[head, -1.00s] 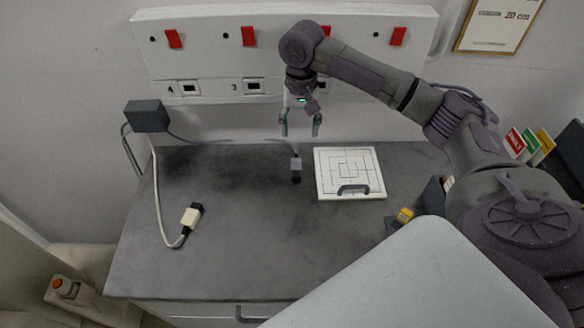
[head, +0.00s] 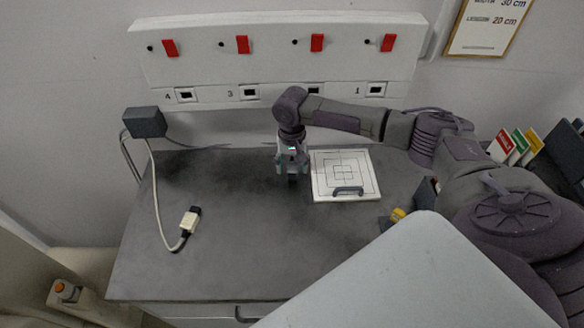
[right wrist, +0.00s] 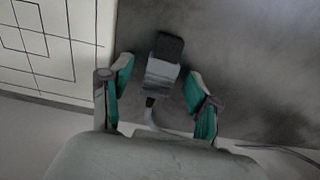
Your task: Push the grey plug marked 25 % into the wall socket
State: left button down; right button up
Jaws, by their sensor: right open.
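The grey plug (right wrist: 162,72) lies on the dark worktop, its black end pointing away from my wrist and its cable running back under the gripper. No marking on it is legible. My right gripper (head: 291,170) is open and points down over the plug, with one teal-padded finger on each side and gaps between. In the head view the gripper mostly hides the plug. The white wall panel holds a row of sockets: socket 4 (head: 185,95), socket 3 (head: 250,92), one partly behind my arm (head: 314,88), and socket 1 (head: 377,89). My left gripper is not in view.
A white board with a black handle (head: 346,193) lies just right of the gripper. A cream plug (head: 190,221) on a pale cable lies at left, below a dark box (head: 145,122). Red switches (head: 242,45) sit above the sockets. The worktop's front middle (head: 250,245) is clear.

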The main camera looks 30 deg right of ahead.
aim_at(292, 167)
jog(key=shift+f, duration=0.25)
grip_shut()
jog(key=shift+r, duration=0.1)
jog(key=shift+r, duration=0.5)
notch_tip(292, 167, up, 3)
jog(key=shift+f+b, duration=0.15)
jog(key=shift+b, duration=0.4)
jog(key=s+d+r+b, duration=0.1)
jog(key=s+d+r, duration=0.2)
jog(key=s+r, duration=0.65)
jog(key=s+a+n, duration=0.2)
jog(key=a+n, duration=0.1)
jog(key=a, duration=0.5)
jog(key=s+a+n, duration=0.3)
jog(key=a, duration=0.5)
jog(key=shift+s+a+r+n, duration=0.2)
jog(key=shift+s+r+n, duration=0.1)
jog(key=shift+s+r, duration=0.05)
